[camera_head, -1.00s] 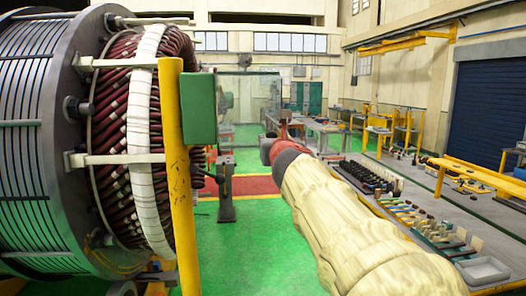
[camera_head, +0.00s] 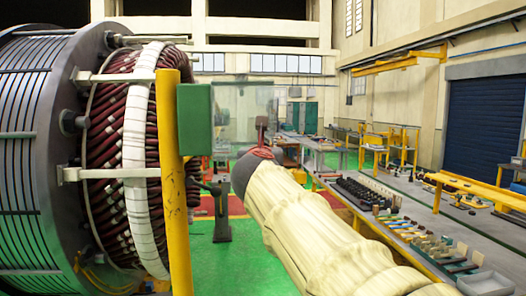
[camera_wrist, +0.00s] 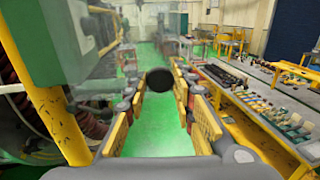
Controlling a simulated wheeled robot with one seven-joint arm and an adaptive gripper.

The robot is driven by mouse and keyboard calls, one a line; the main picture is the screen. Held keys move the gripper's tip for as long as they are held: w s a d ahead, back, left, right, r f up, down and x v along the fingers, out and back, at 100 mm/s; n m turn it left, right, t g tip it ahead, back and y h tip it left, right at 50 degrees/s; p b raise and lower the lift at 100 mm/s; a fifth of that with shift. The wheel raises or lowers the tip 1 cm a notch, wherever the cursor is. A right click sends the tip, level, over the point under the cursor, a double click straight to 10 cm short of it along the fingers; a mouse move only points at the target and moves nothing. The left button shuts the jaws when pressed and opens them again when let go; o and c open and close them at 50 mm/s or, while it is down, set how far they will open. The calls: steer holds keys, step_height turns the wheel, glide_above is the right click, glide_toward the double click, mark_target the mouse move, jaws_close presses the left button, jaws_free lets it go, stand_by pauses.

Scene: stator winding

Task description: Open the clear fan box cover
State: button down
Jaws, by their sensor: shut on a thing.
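The clear cover (camera_head: 240,108) is a see-through upright panel beside the green fan box (camera_head: 195,118) on the yellow post. In the wrist view the clear panel (camera_wrist: 98,75) shows faintly, with the green box (camera_wrist: 45,40) at upper left. A round black knob (camera_wrist: 159,79) sits ahead, between my yellow finger pads. My gripper (camera_wrist: 160,98) is shut on the cover's knob; the exact contact is hard to see. In the head view my gripper (camera_head: 262,140) is at the cover's lower right edge, partly hidden by my sleeved arm.
The large stator (camera_head: 120,150) with dark red windings fills the left. The yellow post (camera_head: 175,190) stands close to the cover. A long bench (camera_head: 420,215) with tools and parts runs along the right. Green floor (camera_wrist: 155,130) is open below my gripper.

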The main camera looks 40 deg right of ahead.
steer(key=c, duration=1.5)
jaws_free()
steer(key=shift+o, duration=0.2)
steer(key=v, duration=1.2)
